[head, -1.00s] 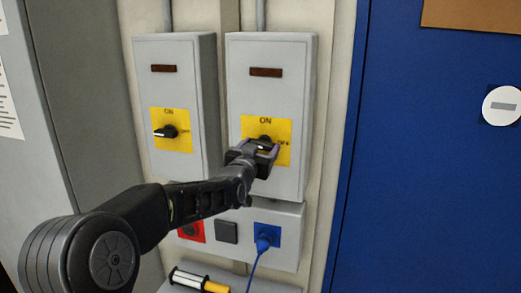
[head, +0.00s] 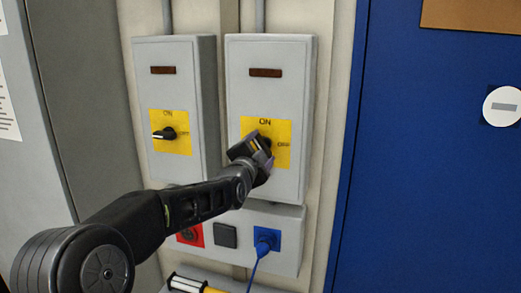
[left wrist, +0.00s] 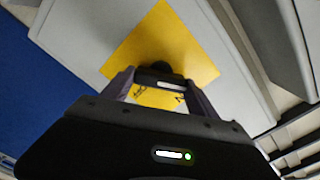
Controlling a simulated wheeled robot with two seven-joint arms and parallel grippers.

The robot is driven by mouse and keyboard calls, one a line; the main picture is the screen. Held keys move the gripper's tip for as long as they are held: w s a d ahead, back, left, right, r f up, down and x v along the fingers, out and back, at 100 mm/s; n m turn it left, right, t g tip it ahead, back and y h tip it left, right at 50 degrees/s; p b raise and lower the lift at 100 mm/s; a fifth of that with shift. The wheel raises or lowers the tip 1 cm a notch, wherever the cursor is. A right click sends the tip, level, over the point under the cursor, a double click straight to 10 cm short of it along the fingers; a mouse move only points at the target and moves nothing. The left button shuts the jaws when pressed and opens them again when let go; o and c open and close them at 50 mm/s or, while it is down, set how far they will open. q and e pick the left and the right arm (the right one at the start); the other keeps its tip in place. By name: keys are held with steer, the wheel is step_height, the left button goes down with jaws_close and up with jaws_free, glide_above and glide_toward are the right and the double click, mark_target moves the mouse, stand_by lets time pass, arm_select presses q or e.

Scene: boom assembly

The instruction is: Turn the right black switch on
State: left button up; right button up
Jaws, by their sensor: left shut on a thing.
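The right black switch (head: 266,143) sits on a yellow plate (head: 281,132) marked ON on the right grey box. My left gripper (head: 259,151) is at this switch and covers most of it. In the left wrist view the black switch (left wrist: 159,72) is between the two fingers of my left gripper (left wrist: 160,84), which is shut on it. The gripper is tilted in the head view. The handle's exact angle is hidden behind the fingers. My right gripper is not in view.
The left grey box (head: 177,95) has a similar black switch (head: 164,133) with its handle pointing left. Below are a red socket (head: 190,235), a dark square cover (head: 225,235) and a blue plug (head: 266,241) with a cable. A blue door (head: 430,180) stands at the right.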

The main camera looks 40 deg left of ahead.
arm_select(q)
steer(key=m, duration=0.6)
steer(key=shift+f+m+p, duration=0.1)
steer(key=shift+m+p, duration=0.3)
steer(key=o, duration=1.4)
steer(key=shift+c, duration=0.2)
steer(key=b+v, duration=0.2)
steer(key=v, duration=0.5)
steer(key=shift+s+d, duration=0.15)
steer(key=shift+s, duration=0.25)
